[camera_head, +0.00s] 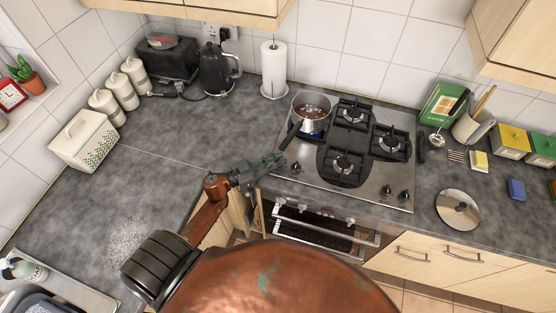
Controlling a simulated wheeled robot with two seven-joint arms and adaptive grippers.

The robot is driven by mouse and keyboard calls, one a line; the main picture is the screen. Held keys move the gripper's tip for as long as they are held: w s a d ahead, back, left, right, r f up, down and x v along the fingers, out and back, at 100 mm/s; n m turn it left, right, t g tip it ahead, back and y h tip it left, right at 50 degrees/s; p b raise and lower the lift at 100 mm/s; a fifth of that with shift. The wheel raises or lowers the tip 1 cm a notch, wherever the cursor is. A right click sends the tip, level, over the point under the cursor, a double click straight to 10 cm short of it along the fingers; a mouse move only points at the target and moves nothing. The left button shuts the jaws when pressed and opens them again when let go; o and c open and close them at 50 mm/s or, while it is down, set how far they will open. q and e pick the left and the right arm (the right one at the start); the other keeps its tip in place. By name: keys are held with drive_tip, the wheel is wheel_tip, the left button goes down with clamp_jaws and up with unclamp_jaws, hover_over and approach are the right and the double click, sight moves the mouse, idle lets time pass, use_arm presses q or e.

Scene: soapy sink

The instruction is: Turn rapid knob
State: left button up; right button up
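The gas hob (310,178) is a steel and dark plate set in the grey worktop. Small dark knobs sit on its front strip: one at the left (296,167) and a pair at the right (397,192). I cannot read any label, so I cannot tell which is the rapid knob. My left gripper (279,160) is at the hob's front left corner, close to the left knob. Contact cannot be made out. Its fingers are small and dark, and their opening is unclear. My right gripper is not in view.
A steel saucepan (311,112) stands on the back left burner, its dark handle reaching toward my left gripper. Below is the oven (320,229) with its own row of knobs. A paper towel roll (273,68) stands behind. A round lid (458,210) lies right of the hob.

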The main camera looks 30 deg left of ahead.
use_arm(q)
drive_tip(key=shift+o, duration=1.3)
drive_tip(key=shift+d+n+t+y, duration=0.1)
drive_tip(key=shift+n+t+y, duration=0.2)
drive_tip(key=shift+y, duration=0.1)
